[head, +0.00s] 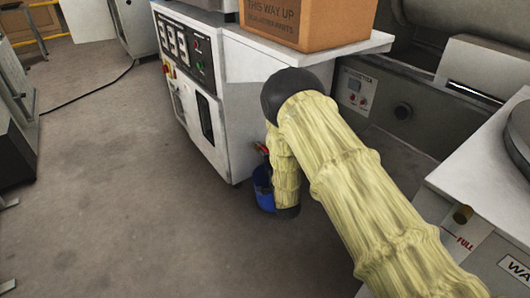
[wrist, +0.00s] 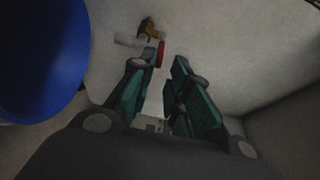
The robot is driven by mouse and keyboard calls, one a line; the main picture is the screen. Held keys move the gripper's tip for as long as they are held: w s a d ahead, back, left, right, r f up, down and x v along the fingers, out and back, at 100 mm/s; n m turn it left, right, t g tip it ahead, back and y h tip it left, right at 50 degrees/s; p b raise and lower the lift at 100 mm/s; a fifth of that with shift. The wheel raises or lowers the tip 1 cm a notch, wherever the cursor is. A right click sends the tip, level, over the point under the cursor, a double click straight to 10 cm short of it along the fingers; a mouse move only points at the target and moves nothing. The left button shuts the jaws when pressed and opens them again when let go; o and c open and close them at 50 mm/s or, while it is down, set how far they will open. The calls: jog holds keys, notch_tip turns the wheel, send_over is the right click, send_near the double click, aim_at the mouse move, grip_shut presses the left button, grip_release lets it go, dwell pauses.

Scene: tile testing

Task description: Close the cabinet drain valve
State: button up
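The drain valve shows in the wrist view as a brass body (wrist: 148,28) on a white pipe stub (wrist: 126,40), with a red handle (wrist: 160,53). In the head view, a small red part (head: 262,148), apparently this handle, shows low beside the white cabinet (head: 230,125), partly hidden by my sleeved arm. My gripper (wrist: 161,70) is open, with its teal-padded fingers apart. The red handle appears close to the left fingertip, toward the gap between the fingers. I cannot tell whether they touch. The gripper is hidden in the head view.
A blue container (head: 263,190) stands on the floor beside the cabinet; it also fills the left of the wrist view (wrist: 38,55). A cardboard box (head: 300,24) rests on the white top. Floor left of the cabinet is open, with a black cable (head: 90,97) across it.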

aim_at(266, 150)
jog(key=b+x, duration=0.3)
jog(key=x, duration=0.4)
jog(key=shift+w+a+f+b, duration=0.1)
jog(key=shift+w+f+b, duration=0.05)
jog(key=shift+w+b, duration=0.15)
jog(key=shift+w+a, duration=0.1)
jog(key=shift+w, duration=0.45)
jog(key=shift+c, duration=0.2)
grip_shut()
